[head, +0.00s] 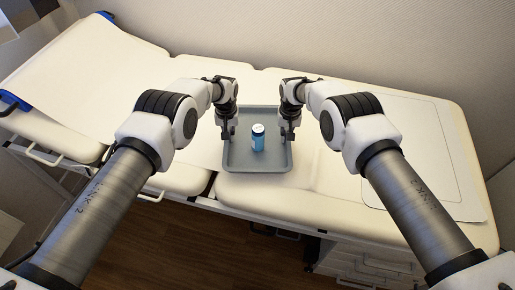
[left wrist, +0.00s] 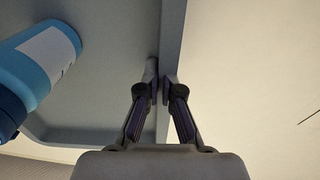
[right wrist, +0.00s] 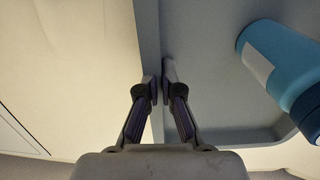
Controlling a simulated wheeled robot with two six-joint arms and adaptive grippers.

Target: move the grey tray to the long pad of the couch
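The grey tray (head: 247,165) sits at the middle of the cream couch, near its front edge, with a blue bottle (head: 258,138) with a white label upright on it. My left gripper (head: 227,135) is at the tray's left side; in the left wrist view its fingers (left wrist: 159,85) are closed on either side of the tray wall (left wrist: 170,40). My right gripper (head: 290,134) is at the right side; in the right wrist view its fingers (right wrist: 159,85) likewise pinch the tray wall (right wrist: 149,35). The wrist views also show the bottle inside the tray (left wrist: 40,65).
The couch's right part (head: 330,180) carries a thin outlined sheet (head: 425,150). Its left part (head: 100,75) is a long cream pad with blue corners. White drawers (head: 370,265) stand under the couch, and a wall rises behind it.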

